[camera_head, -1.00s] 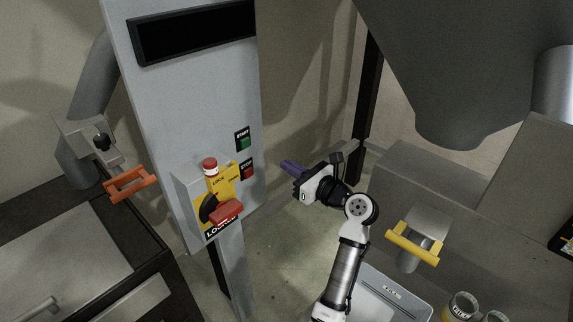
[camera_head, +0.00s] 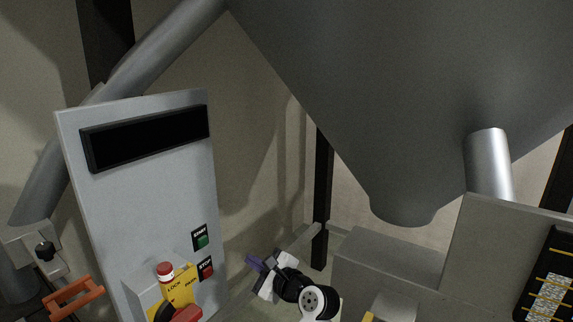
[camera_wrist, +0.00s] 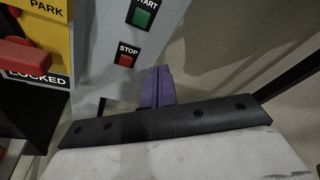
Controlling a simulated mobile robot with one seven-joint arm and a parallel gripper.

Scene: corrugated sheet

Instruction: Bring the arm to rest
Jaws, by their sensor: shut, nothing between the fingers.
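My gripper (camera_head: 255,264) is in the lower middle of the head view, right of the grey control cabinet (camera_head: 145,210). Its purple fingers are shut together and hold nothing. The fingers (camera_wrist: 158,88) also show in the wrist view, pointing toward the cabinet's edge below the red stop button (camera_wrist: 126,60). They appear apart from the cabinet. My arm is bent, with its lower part cut off by the bottom of the head view.
The cabinet carries a green start button (camera_head: 201,241) and a yellow lock panel (camera_head: 180,290) with red parts. An orange handle (camera_head: 75,297) is at lower left. A large grey hopper (camera_head: 400,90) hangs at upper right. A grey block (camera_head: 385,262) stands right of my gripper.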

